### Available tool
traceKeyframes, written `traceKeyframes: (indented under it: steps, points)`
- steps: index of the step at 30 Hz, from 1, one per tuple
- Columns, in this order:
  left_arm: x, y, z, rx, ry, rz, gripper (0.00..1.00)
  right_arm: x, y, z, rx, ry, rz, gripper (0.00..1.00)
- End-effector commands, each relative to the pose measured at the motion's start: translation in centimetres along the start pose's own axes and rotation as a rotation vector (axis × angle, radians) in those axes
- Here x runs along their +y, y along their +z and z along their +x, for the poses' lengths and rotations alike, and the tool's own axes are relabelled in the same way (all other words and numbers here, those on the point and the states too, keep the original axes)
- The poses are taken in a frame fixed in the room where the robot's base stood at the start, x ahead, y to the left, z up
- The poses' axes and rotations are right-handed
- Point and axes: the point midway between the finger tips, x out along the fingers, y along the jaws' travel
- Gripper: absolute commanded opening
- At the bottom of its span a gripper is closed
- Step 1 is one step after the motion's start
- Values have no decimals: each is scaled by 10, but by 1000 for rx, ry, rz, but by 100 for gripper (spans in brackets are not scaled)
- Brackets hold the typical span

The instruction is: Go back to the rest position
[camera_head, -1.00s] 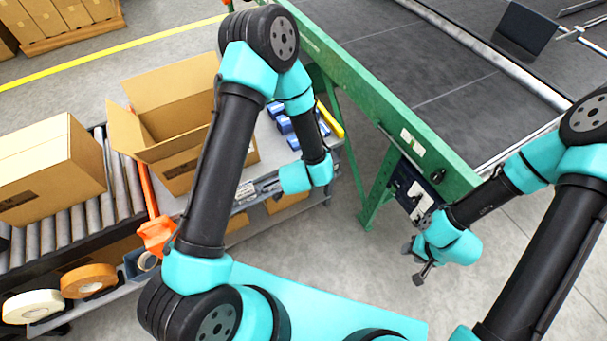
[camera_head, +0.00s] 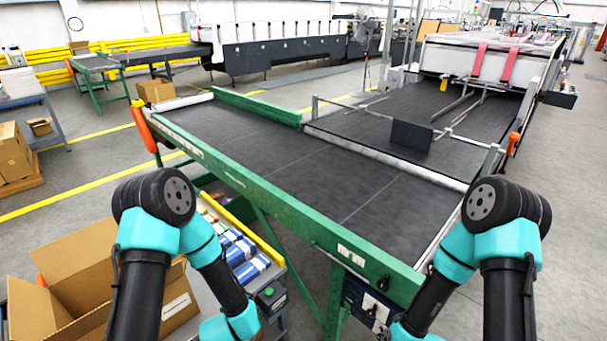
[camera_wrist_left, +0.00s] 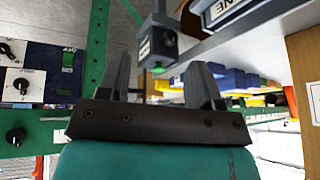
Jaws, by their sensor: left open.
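My left arm reaches down past the lower edge of the head view, so its gripper is out of frame there. In the left wrist view my left gripper (camera_wrist_left: 160,82) is open, with its two dark fingers apart and nothing visible between them. My right arm comes in at the lower right of the head view, its forearm angled down beside the conveyor's control box (camera_head: 366,304). My right gripper is below the frame.
A green-framed belt conveyor (camera_head: 290,165) lies ahead of both arms. An open cardboard box (camera_head: 80,275) is at lower left. A shelf with blue items (camera_head: 243,250) is beside my left forearm. In the left wrist view, a switch panel (camera_wrist_left: 30,75) is at left.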

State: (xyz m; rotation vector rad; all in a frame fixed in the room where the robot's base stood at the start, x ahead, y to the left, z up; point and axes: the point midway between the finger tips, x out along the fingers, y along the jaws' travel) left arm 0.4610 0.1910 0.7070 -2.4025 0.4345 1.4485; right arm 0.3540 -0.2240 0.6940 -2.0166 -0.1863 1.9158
Motion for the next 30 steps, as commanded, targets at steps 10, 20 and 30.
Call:
traceKeyframes:
  steps: [10,20,30]
  points:
    - [8,76,-25,-225,230,-481,59,0,0,0,0,0,0,43]
    - [14,105,-40,-352,285,-667,59,0,0,0,0,0,0,43]
    - [14,105,-40,-350,284,-666,59,0,0,0,0,0,0,43]
